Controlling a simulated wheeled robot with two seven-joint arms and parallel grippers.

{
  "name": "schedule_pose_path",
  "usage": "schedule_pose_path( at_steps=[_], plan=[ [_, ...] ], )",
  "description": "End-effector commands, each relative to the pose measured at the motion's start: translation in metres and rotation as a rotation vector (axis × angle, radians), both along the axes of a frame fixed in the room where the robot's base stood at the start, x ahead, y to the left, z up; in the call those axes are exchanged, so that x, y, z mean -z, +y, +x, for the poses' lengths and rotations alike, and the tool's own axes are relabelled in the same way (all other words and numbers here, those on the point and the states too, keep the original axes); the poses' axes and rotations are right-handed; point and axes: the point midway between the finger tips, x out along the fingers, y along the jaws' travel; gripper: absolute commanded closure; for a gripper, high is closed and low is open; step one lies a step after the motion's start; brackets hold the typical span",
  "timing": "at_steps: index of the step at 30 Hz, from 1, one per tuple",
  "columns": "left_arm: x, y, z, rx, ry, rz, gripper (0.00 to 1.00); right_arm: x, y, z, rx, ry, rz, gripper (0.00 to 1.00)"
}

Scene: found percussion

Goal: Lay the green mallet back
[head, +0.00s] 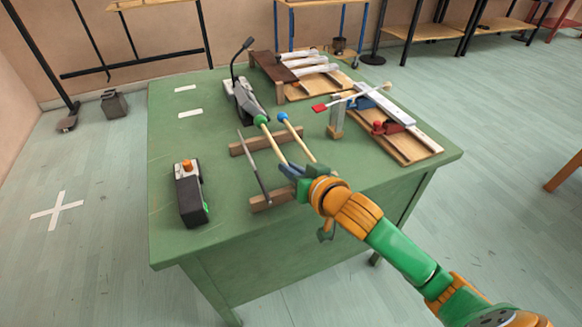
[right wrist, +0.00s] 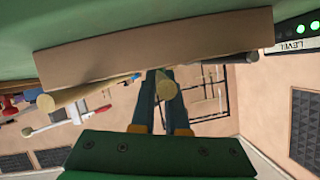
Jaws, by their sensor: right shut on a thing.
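The green mallet has a round green head (head: 261,119) and a pale wooden handle; its head end lies over the rear wooden bar (head: 250,144). My right gripper (head: 291,172) is shut on its handle near the front wooden bar (head: 272,199). In the right wrist view, the handle's butt end (right wrist: 165,76) shows between the fingers, close to the front bar (right wrist: 150,46). Whether the handle touches the bars I cannot tell. My left gripper is out of view.
A blue-headed mallet (head: 283,117) lies to the right and a dark stick (head: 252,165) to the left. A black box with an orange knob (head: 189,190) stands at left. A microphone unit (head: 245,100) and wooden contraptions (head: 400,130) stand behind and right.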

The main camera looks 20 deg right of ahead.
Motion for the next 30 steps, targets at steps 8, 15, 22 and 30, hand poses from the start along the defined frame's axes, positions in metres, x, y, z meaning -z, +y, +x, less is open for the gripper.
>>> schedule_pose_path(
  at_steps=[8, 15, 22, 30],
  plan=[
    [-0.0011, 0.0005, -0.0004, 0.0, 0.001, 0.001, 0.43, 0.0035, 0.0003, -0.0001, -0.001, 0.001, 0.001, 1.0],
    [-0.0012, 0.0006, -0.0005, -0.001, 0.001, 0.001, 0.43, 0.0056, 0.0, 0.0, 0.0, -0.001, 0.0, 1.0],
    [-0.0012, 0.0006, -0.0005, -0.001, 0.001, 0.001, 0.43, 0.0057, 0.0001, 0.0, 0.0, 0.0, 0.0, 0.53],
    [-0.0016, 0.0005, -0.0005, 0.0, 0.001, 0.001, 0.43, 0.0052, -0.0002, -0.0016, 0.0, 0.0, 0.0, 0.53]
  ],
)
